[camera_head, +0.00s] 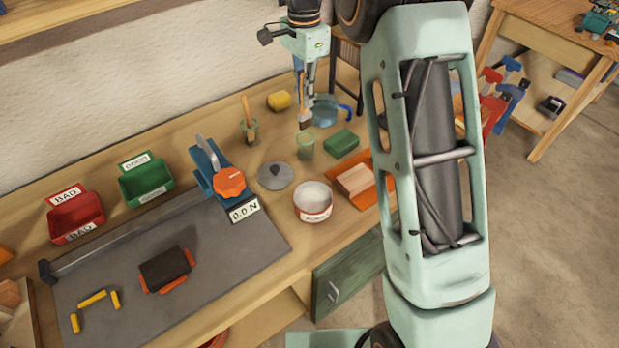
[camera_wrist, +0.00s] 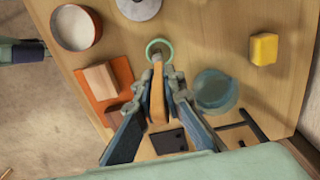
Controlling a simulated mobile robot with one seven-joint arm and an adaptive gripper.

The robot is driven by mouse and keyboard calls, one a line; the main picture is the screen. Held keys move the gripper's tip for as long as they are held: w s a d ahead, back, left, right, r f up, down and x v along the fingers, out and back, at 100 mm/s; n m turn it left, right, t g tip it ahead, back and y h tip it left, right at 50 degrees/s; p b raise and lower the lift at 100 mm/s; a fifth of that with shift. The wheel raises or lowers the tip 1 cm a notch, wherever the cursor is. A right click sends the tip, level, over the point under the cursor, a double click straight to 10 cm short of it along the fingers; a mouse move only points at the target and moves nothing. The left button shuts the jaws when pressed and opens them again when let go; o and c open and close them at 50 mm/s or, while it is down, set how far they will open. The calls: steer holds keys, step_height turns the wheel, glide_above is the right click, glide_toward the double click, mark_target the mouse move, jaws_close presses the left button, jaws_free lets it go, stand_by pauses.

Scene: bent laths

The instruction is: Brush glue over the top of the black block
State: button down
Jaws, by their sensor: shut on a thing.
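The black block (camera_head: 165,268) lies on an orange holder (camera_head: 178,284) on the grey mat, in the lower left of the head view. My gripper (camera_head: 308,82) is at the top middle, far from the block, and also shows in the wrist view (camera_wrist: 160,82). It is shut on a brush (camera_head: 305,116) with a wooden handle (camera_wrist: 157,103), bristles pointing down. A green glass jar (camera_head: 306,147) stands just below the bristles in the head view. In the wrist view the brush tip is by the jar's ring-shaped rim (camera_wrist: 159,42); I cannot tell whether it is inside.
A second brush stands in another jar (camera_head: 249,133). A white tub (camera_head: 313,203), grey lid (camera_head: 276,176), green block (camera_head: 341,143), blue container (camera_wrist: 217,92) and wooden block (camera_head: 355,180) are nearby. A blue-orange tool (camera_head: 215,172) and red and green bins (camera_head: 146,181) stand behind the mat.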

steer(key=shift+s, duration=0.1)
stand_by(0.5)
steer(key=s+d+p, duration=0.1)
steer(key=s+p, duration=0.2)
steer(key=s, duration=1.5)
step_height(320, 180, down, 6)
steer(key=b, duration=0.5)
steer(key=shift+w, duration=0.15)
steer(key=shift+d+f+b, duration=0.1)
steer(key=shift+f+b, duration=0.25)
steer(key=shift+f, duration=0.2)
stand_by(1.1)
steer(key=shift+r, duration=0.1)
step_height(320, 180, up, 7)
steer(key=p, duration=0.5)
steer(key=shift+p, duration=0.35)
stand_by(0.6)
